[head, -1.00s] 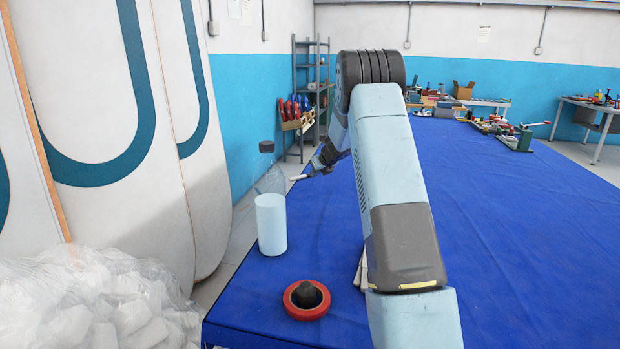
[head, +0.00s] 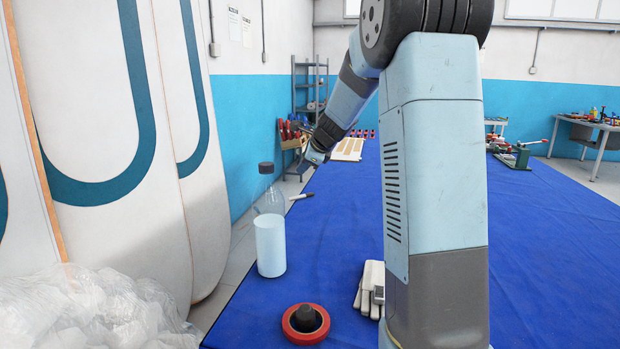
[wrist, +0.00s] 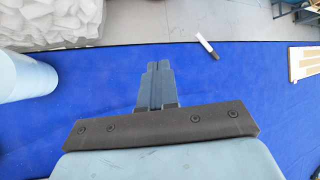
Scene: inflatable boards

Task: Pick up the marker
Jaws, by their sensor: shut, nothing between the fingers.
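The marker (head: 300,197) is slim and white with a dark end. In the head view it shows just right of the bottle, near the left edge of the blue table. In the wrist view the marker (wrist: 206,45) lies at the table edge, ahead and right of my fingertips; I cannot tell whether it overhangs. My gripper (wrist: 158,66) is shut and empty, with a gap between it and the marker. In the head view my gripper (head: 310,160) is above and beyond the marker, small and partly unclear.
A clear bottle with a dark cap and white lower part (head: 270,245) stands left of the marker. A red ring with a black knob (head: 306,323) and pale stacked pieces (head: 367,292) lie nearer. Wrapped white bags (head: 90,310) lie beyond the left edge.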

